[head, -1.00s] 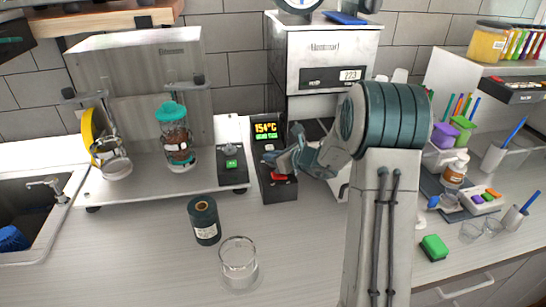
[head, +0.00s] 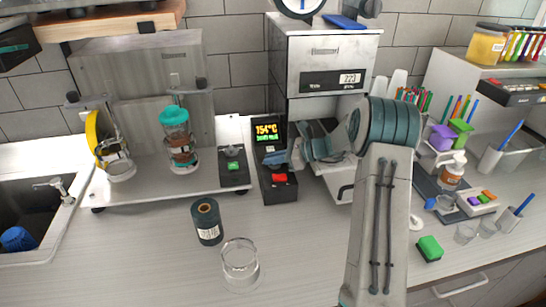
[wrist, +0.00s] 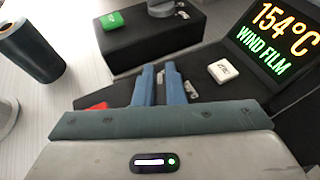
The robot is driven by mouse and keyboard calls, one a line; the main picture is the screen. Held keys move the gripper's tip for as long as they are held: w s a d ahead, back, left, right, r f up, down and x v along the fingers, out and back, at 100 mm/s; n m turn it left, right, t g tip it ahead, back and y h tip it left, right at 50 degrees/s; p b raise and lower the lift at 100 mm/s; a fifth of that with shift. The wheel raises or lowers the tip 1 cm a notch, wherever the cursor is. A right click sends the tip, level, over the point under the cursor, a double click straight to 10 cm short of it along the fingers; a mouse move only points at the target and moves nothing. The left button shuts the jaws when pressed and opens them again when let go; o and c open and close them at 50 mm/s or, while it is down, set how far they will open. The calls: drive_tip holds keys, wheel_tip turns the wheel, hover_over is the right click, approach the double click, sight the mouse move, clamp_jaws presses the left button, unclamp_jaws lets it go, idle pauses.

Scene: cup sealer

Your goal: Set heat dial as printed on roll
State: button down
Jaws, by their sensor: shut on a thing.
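The control box (head: 283,190) stands right of the sealer, and its screen (head: 268,132) reads 154°C. In the wrist view the screen (wrist: 275,38) also reads WIND FILM. My gripper (head: 274,158) is at the box just below the screen. In the wrist view my gripper (wrist: 160,72) has its two blue fingers close together, shut on the heat dial, which is mostly hidden between them. The dark film roll (head: 206,224) stands upright on the counter with a white label, whose print is too small to read. The roll also shows in the wrist view (wrist: 32,48).
A red button (head: 280,178) is on the box front, and a white button (wrist: 223,72) is beside my fingers. The sealer base (head: 150,190) has a green button (head: 233,166) and holds a teal-lidded cup (head: 178,145). A clear glass (head: 240,262) stands in front.

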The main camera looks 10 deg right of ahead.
drive_tip(key=shift+s+d+f+g, duration=0.1)
drive_tip(key=shift+s+f+g, duration=0.1)
drive_tip(key=shift+f+g, duration=0.3)
drive_tip(key=c, duration=1.5)
unclamp_jaws()
drive_tip(key=shift+r, duration=0.1)
drive_tip(key=shift+o, duration=0.2)
drive_tip(key=shift+w, duration=0.1)
drive_tip(key=shift+d+r, duration=0.1)
drive_tip(key=shift+d, duration=0.05)
drive_tip(key=shift+d+r, duration=0.15)
drive_tip(key=shift+d, duration=0.1)
drive_tip(key=b+v, duration=0.3)
drive_tip(key=v, duration=1)
drive_tip(key=shift+n, duration=0.3)
